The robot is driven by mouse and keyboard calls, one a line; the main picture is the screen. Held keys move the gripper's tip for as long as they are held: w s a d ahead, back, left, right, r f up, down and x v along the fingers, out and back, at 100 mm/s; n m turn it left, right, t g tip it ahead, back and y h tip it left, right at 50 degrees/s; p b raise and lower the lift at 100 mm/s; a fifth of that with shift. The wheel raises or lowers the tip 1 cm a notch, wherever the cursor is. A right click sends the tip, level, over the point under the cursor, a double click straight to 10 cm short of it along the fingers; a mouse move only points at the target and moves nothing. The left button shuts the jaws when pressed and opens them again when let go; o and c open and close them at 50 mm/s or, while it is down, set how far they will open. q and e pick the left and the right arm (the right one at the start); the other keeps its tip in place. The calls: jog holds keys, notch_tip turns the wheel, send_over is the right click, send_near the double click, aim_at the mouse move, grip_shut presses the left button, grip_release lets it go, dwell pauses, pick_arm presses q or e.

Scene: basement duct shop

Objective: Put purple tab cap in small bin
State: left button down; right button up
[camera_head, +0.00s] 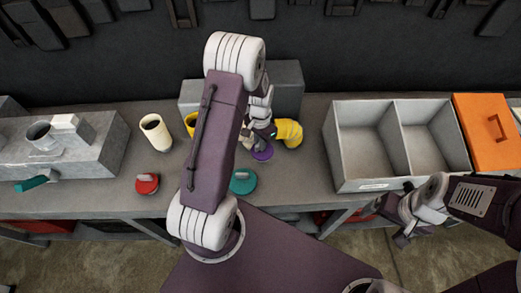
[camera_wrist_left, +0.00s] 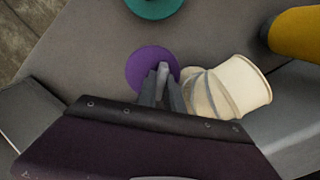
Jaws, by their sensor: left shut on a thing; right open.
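The purple tab cap (camera_head: 262,154) is a round disc on the grey bench, below my left gripper (camera_head: 262,138). In the left wrist view my left gripper (camera_wrist_left: 163,80) is shut on the upright tab of the cap (camera_wrist_left: 143,64). Whether the cap touches the bench is hard to tell. A grey open bin (camera_head: 333,150) with two empty compartments and a white label stands to the right; I cannot tell which part is the small bin. My right gripper (camera_head: 402,230) is open and empty at the bench's front edge, below the bin.
A teal cap (camera_head: 243,182) and a red cap (camera_head: 147,184) lie near the front edge. A yellow elbow (camera_head: 289,133) is right of my left gripper. A cream elbow (camera_wrist_left: 240,84) is close beside the fingers.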

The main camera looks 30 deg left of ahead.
pick_arm(q)
jog(key=w+d+r+b, duration=0.2)
jog(key=w+d+r, duration=0.3)
jog(key=d, duration=0.5)
notch_tip(320, 180, up, 2)
jog(key=shift+w+d+r, duration=0.1)
jog(key=shift+w+d, duration=0.1)
